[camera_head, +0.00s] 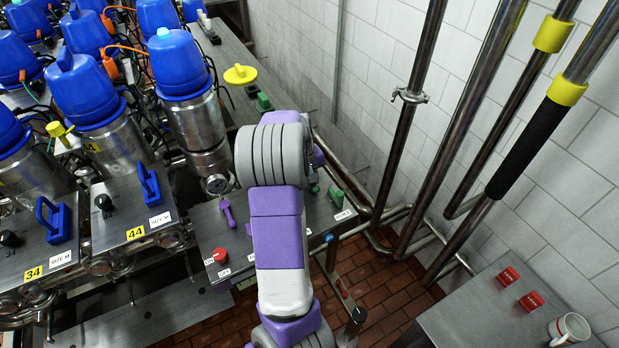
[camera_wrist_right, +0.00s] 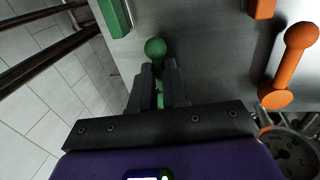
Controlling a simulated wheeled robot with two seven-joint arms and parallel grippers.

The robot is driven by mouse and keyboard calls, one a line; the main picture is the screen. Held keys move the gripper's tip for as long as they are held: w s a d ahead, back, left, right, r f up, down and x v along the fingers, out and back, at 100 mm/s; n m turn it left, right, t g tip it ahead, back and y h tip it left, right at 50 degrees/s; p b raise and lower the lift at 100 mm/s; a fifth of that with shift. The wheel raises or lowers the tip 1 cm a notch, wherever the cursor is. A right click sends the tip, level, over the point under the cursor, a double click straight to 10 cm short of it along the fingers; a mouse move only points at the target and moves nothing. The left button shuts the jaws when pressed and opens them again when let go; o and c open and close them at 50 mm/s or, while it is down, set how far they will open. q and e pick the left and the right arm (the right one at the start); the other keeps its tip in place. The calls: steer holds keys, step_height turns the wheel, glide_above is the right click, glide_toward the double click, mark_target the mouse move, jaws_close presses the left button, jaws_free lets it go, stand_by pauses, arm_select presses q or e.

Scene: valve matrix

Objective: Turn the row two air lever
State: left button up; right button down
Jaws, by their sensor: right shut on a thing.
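In the right wrist view, my right gripper (camera_wrist_right: 157,70) has its two dark fingers closed around a green lever (camera_wrist_right: 155,47) with a round knob. The knob sticks out past the fingertips, and part of the green handle shows between the fingers. An orange lever (camera_wrist_right: 288,66) stands apart to the right on the same grey panel. In the head view, my right arm covers the gripper and most of the held lever. A purple lever (camera_head: 227,213) shows on the grey panel left of the arm. Which row the held lever belongs to cannot be read. My left gripper is out of view.
Blue-topped steel valves (camera_head: 180,65) crowd the left, with numbered panels and blue handles (camera_head: 149,184). Vertical pipes (camera_head: 410,110) stand right. A mug (camera_head: 569,328) rests on the bottom-right table.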

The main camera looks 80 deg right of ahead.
steer(key=c, duration=1.4)
jaws_free()
steer(key=shift+r, duration=0.1)
step_height(320, 180, up, 7)
steer(key=w+p, duration=0.1)
steer(key=shift+a+r, duration=0.15)
steer(key=shift+a, duration=0.3)
steer(key=shift+w, duration=0.1)
